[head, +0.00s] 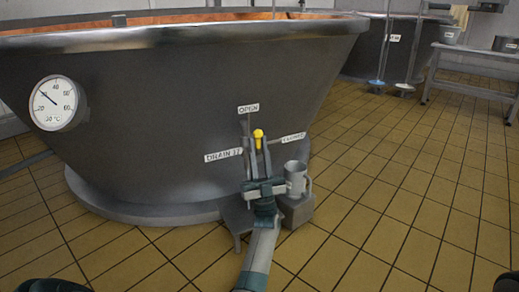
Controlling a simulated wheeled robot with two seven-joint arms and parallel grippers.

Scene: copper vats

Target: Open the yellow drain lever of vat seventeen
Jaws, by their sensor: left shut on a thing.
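The large dark metal vat (180,120) fills the left and middle of the head view. Its drain plate (223,155) reads "DRAIN 17". An "OPEN" label (248,108) sits above the valve and a "CLOSED" label (293,137) to its right. The yellow drain lever (258,134) shows as a small yellow end between the fingertips. My left gripper (258,145) is shut on the lever, reaching in from below. The lower part of the lever and the valve are hidden behind the gripper, so its exact angle is hard to tell.
A grey metal jug (296,178) stands on a low block (298,207) just right of my gripper. A round temperature gauge (57,103) is on the vat's left side. Another vat (385,48) and a metal table (478,55) stand behind. The tiled floor at right is clear.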

